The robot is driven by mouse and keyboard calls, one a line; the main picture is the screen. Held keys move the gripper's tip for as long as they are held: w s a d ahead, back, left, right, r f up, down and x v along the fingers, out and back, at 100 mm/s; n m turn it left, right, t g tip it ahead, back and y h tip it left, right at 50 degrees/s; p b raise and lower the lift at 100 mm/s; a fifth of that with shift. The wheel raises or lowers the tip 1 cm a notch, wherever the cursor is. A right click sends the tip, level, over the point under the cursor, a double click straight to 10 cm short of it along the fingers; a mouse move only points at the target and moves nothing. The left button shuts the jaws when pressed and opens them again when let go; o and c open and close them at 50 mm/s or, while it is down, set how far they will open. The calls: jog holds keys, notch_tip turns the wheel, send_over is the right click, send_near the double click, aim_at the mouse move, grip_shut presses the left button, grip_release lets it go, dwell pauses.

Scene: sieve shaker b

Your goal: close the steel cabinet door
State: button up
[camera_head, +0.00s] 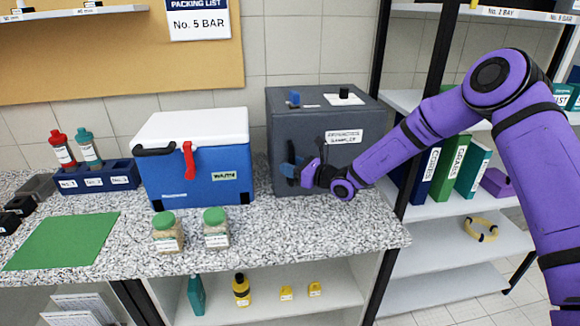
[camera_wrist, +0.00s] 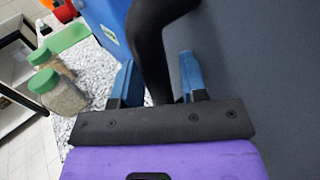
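The dark grey cabinet (camera_head: 310,120) stands on the counter, right of the blue cooler. Its front door carries a white label and looks flush with the body; I see no gap, but my arm hides part of it. The door face (camera_wrist: 255,70) fills the right of the wrist view. A black curved handle (camera_wrist: 158,45) stands out from it. My gripper (camera_head: 296,172) is at the door's left side. In the wrist view its two blue fingers (camera_wrist: 158,80) are apart, with the handle between them. Whether they touch the handle is unclear.
A blue cooler (camera_head: 195,165) with a white lid stands close left of the cabinet. Two green-lidded jars (camera_head: 167,235) (camera_head: 215,232) stand in front of the cooler. A shelf with binders (camera_head: 449,170) is at the right. The counter before the cabinet is clear.

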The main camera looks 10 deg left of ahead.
jog(key=v, duration=1)
jog(key=shift+d, duration=0.35)
jog(key=shift+s, duration=0.15)
jog(key=s+d+r+n+g+h, duration=0.2)
jog(key=s+d+r+n+g, duration=0.2)
jog(key=s+r+n, duration=0.4)
jog(key=s+d+r+n+g+h, duration=0.3)
jog(key=s+r+n+g, duration=0.1)
jog(key=s+r+n, duration=0.4)
jog(key=s+d+r+n+t+h, duration=0.3)
jog(key=s+d+r+h, duration=0.2)
jog(key=s+d, duration=0.6)
jog(key=s+d+r+n+t+h, duration=0.2)
jog(key=s+d+r+h, duration=0.3)
jog(key=s+d, duration=0.7)
jog(key=shift+n+t+h, duration=0.4)
jog(key=shift+n+h, duration=0.3)
jog(key=shift+n, duration=0.2)
